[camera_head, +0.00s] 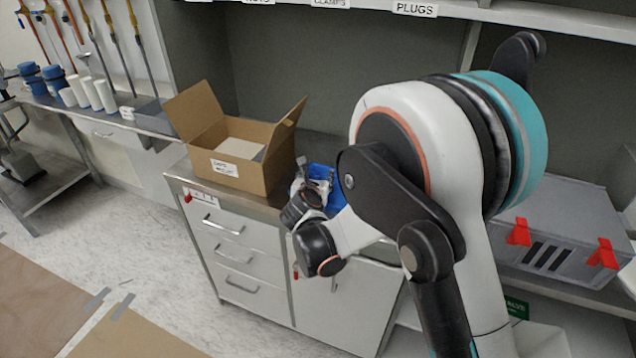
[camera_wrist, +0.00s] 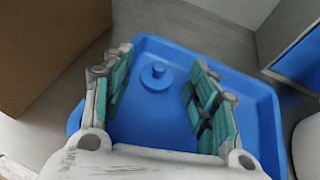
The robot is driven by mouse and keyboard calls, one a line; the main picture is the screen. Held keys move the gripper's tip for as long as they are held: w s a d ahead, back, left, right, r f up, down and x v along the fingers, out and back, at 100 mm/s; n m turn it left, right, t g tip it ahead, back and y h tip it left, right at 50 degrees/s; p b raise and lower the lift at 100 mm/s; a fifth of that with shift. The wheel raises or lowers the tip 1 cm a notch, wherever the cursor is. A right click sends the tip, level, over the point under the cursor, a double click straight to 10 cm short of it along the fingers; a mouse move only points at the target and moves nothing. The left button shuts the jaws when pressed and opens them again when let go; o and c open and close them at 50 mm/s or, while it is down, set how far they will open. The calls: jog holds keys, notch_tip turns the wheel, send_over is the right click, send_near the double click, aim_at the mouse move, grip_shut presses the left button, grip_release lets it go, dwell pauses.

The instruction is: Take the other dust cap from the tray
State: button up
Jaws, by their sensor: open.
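In the wrist view a blue dust cap (camera_wrist: 157,77), a round disc with a raised knob, lies on the floor of the blue tray (camera_wrist: 262,97). My gripper (camera_wrist: 162,68) is open with its teal-padded fingers spread to either side of the cap, not touching it. How high the fingertips are above the tray floor is hard to tell. No other cap shows in the tray. In the head view the tray (camera_head: 335,197) is mostly hidden behind my wrist.
An open cardboard box (camera_head: 275,169) stands on the worktop left of the tray; its brown side (camera_wrist: 45,45) is close to my gripper in the wrist view. A grey case with red latches (camera_head: 560,235) sits on the right. A shelf (camera_head: 500,14) runs above.

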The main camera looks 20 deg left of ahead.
aim_at(318, 178)
jog(key=x, duration=0.2)
jog(key=shift+w+f+b, duration=0.2)
jog(key=shift+w+b, duration=0.05)
jog(key=shift+b, duration=0.05)
jog(key=shift+c, duration=0.3)
jog(key=c, duration=0.6)
jog(key=shift+r, duration=0.1)
